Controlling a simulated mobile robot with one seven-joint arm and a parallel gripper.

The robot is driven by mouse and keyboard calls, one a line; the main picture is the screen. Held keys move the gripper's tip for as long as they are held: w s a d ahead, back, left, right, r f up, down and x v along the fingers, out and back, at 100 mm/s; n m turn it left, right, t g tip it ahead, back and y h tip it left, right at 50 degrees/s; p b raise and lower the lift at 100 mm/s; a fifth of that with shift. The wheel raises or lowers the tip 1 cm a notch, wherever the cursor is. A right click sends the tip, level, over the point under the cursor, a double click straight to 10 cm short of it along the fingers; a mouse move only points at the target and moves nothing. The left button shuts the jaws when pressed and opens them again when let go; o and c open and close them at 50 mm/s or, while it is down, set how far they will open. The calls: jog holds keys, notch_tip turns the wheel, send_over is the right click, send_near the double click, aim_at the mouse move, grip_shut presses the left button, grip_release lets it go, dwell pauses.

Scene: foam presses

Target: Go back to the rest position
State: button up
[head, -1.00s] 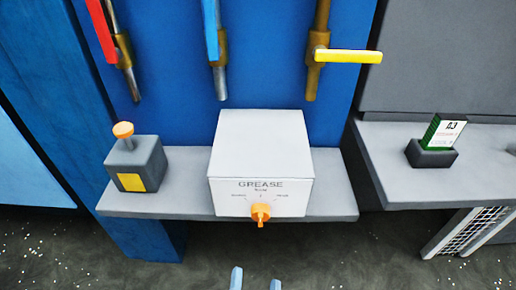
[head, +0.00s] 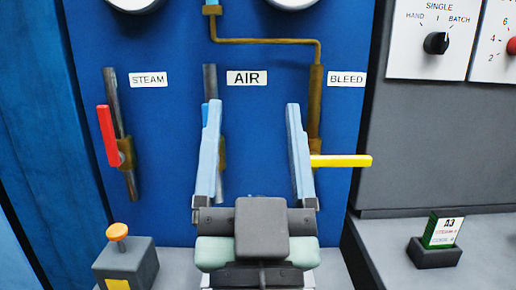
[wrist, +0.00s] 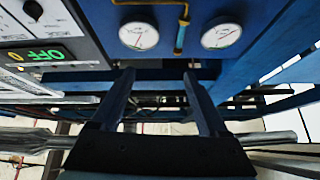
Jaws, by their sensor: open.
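My gripper (head: 250,150) is open and empty in the head view, its two light blue fingers pointing up in front of the blue panel (head: 265,95). The left finger overlaps the blue AIR handle and pipe, partly hiding them. The right finger is just left of the yellow BLEED handle (head: 342,161); whether it touches cannot be told. The red STEAM handle (head: 108,136) is to the left, clear of the gripper. In the wrist view, my gripper (wrist: 160,75) also shows open, with nothing between its fingers.
An orange-knobbed grey box (head: 125,262) stands at the lower left. A green-and-white A3 card (head: 442,231) sits in a dark holder at the right. A selector knob (head: 437,42) is at the upper right. Two gauges (wrist: 138,36) show in the wrist view.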

jog(key=s+r+t+p, duration=0.1)
jog(key=s+r+p, duration=0.1)
jog(key=r+p, duration=0.6)
jog(key=s+r+t+p, duration=0.1)
jog(key=r+p, duration=0.7)
jog(key=r, duration=1)
jog(key=shift+s+r+n, duration=0.3)
jog(key=shift+s+r, duration=0.1)
jog(key=shift+s, duration=0.35)
